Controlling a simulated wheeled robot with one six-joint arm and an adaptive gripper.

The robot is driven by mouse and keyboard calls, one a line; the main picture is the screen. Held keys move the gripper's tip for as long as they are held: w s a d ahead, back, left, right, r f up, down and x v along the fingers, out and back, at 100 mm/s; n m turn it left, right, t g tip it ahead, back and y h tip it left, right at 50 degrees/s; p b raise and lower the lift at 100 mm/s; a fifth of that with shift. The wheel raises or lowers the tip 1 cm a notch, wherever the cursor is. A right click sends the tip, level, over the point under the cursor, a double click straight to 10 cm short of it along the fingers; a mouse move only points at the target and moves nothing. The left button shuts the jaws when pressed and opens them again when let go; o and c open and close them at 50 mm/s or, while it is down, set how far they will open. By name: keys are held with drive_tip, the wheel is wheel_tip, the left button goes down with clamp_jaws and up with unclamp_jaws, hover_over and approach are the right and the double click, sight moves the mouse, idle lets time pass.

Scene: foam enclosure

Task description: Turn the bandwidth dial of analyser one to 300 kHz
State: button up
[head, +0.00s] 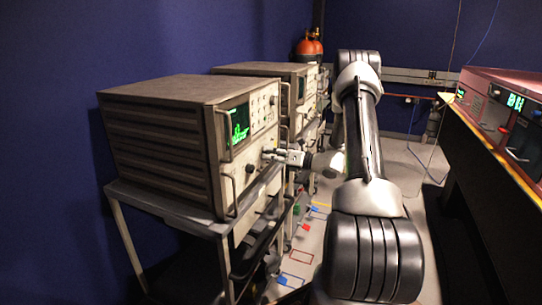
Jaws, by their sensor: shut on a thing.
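The nearest analyser (160,145) is a beige-grey box on a metal cart, with a lit green screen (239,124) on its front panel. No label is readable, so I cannot tell its number from the picture. My gripper (268,154) is at the right part of this panel, below the small buttons, with its fingertips against the panel. It is shut on a dial there; the fingers hide the dial and its setting. A separate dark knob (250,168) shows to the lower left of the fingers.
A second analyser (262,69) stands behind the first. Metal handles (226,137) stick out from the near panel. A red-topped bench with instruments (510,90) is on the right. Coloured items and marks lie on the floor between. An orange cylinder (308,47) stands at the back.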

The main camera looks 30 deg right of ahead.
drive_tip(key=shift+m, duration=0.3)
drive_tip(key=o, duration=1.1)
drive_tip(key=shift+c, duration=0.2)
drive_tip(key=shift+s+d, duration=0.1)
drive_tip(key=shift+d, duration=0.05)
drive_tip(key=v, duration=1.1)
drive_tip(key=shift+s+d, duration=0.25)
drive_tip(key=shift+s, duration=0.05)
